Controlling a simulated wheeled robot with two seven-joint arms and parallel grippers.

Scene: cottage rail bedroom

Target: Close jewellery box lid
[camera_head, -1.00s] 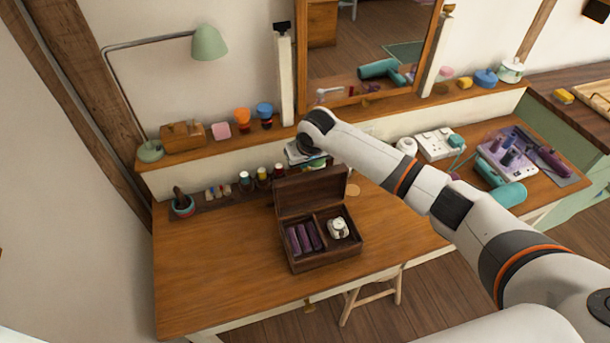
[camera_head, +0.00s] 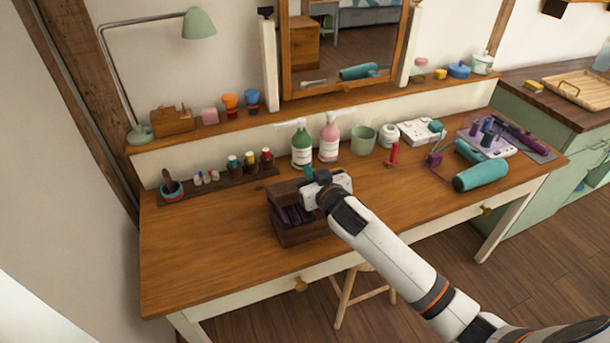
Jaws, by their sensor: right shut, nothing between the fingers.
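The dark wooden jewellery box (camera_head: 290,236) sits on the wooden dressing table near its front edge. Purple rolls (camera_head: 295,215) show inside it, so it is not covered. A brown edge that looks like its lid (camera_head: 284,190) shows low at the back; its exact angle is hidden by my gripper. My right gripper (camera_head: 313,180) is shut and empty, over the back right part of the box. I cannot tell whether it touches the lid. The right half of the box inside is hidden behind it. My left gripper is not in view.
Green (camera_head: 302,148) and pink (camera_head: 329,142) bottles and a green cup (camera_head: 363,140) stand behind the box. A rack of small bottles (camera_head: 235,173) is at back left. A teal hair dryer (camera_head: 480,175) lies at right. The table's left part is clear.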

